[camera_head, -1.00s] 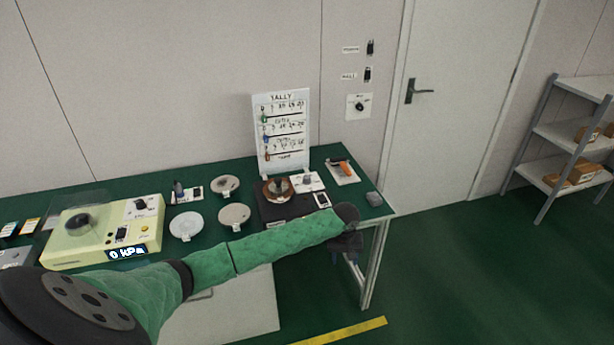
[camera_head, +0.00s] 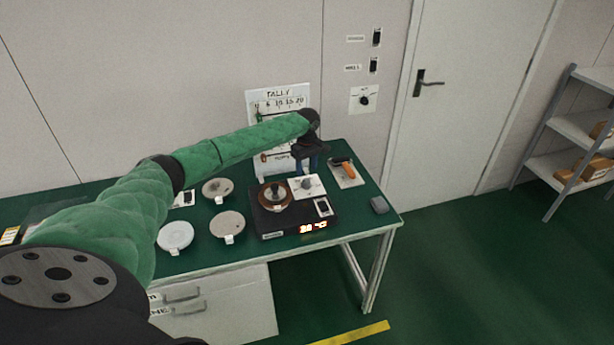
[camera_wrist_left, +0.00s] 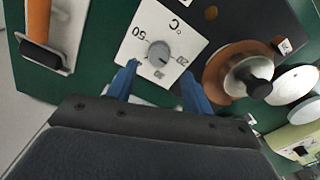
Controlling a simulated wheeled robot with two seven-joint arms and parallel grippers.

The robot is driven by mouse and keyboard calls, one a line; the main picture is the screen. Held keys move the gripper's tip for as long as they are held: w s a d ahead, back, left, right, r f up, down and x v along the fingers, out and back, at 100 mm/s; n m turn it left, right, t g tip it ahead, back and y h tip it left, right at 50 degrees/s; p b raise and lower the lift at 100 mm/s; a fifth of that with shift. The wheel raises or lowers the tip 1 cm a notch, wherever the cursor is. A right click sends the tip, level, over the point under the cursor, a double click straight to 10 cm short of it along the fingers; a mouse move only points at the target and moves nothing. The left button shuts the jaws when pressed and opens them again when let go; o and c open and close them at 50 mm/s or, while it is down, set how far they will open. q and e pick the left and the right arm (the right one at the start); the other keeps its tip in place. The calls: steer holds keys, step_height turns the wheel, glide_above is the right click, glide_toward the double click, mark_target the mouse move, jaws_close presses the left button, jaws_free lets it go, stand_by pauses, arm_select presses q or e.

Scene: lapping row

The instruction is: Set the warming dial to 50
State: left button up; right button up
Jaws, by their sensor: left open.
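The warming dial (camera_head: 306,184) is a grey knob on a white plate at the right of a black warming unit (camera_head: 268,222). Its red-lit display (camera_head: 313,227) seems to read about 30 °C. In the left wrist view the knob (camera_wrist_left: 158,53) sits on its plate (camera_wrist_left: 178,27) with marks 50, 20, 30 and °C; its pointer is hard to make out. My left gripper (camera_head: 308,165) is above and behind the dial. Its blue fingers (camera_wrist_left: 157,88) are open and empty, apart from the knob, which shows just beyond and between the tips. My right gripper is not in view.
A brown round pot with a black knob (camera_wrist_left: 258,84) stands beside the dial. Pale discs (camera_head: 175,236) lie left. The tally board (camera_head: 262,100) stands behind.

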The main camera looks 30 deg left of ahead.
mark_target(307, 181)
arm_select(q)
steer(key=f, duration=0.1)
steer(key=f+p, duration=0.1)
steer(key=f, duration=0.3)
steer(key=shift+w+a+f+p, duration=0.2)
steer(key=shift+a+p, duration=0.05)
steer(key=shift+p, duration=0.1)
steer(key=shift+s+d+f, duration=0.15)
steer(key=shift+f, duration=0.5)
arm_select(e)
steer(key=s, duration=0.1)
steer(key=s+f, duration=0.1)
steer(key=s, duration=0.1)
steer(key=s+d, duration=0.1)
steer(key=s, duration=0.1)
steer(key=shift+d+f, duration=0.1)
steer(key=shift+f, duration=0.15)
arm_select(q)
steer(key=shift+f, duration=0.1)
steer(key=c, duration=1)
